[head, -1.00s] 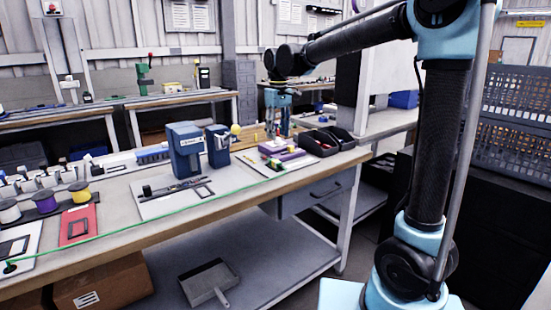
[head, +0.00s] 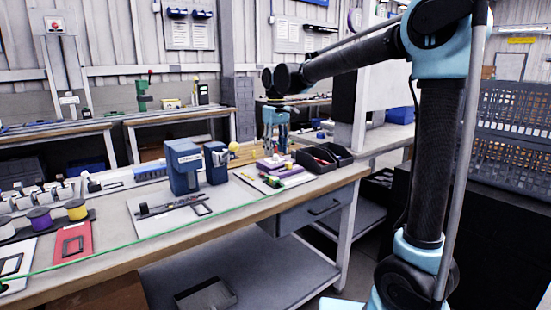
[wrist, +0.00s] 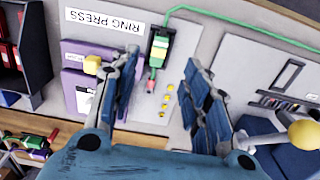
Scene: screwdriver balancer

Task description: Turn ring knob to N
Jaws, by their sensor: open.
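My gripper (wrist: 161,70) is open, and nothing is between its fingers in the wrist view. The fingers hang over a pale board labelled "RING PRESS" (wrist: 102,20), which appears upside down. On it, beside the left finger, is a purple block with a small yellow knob (wrist: 92,65). A green and black part with a red tip (wrist: 158,45) lies beyond the gap between the fingers. I cannot tell which part is the ring knob, and no N mark is readable. In the head view my gripper (head: 271,148) points down above the purple and green fixture (head: 277,165).
A yellow ball knob (wrist: 304,134) stands right of the right finger. Small yellow dots (wrist: 168,98) line the board. A black bin (wrist: 22,50) is at left. Blue machines (head: 184,166) stand left of my gripper, and black bins (head: 326,157) to its right.

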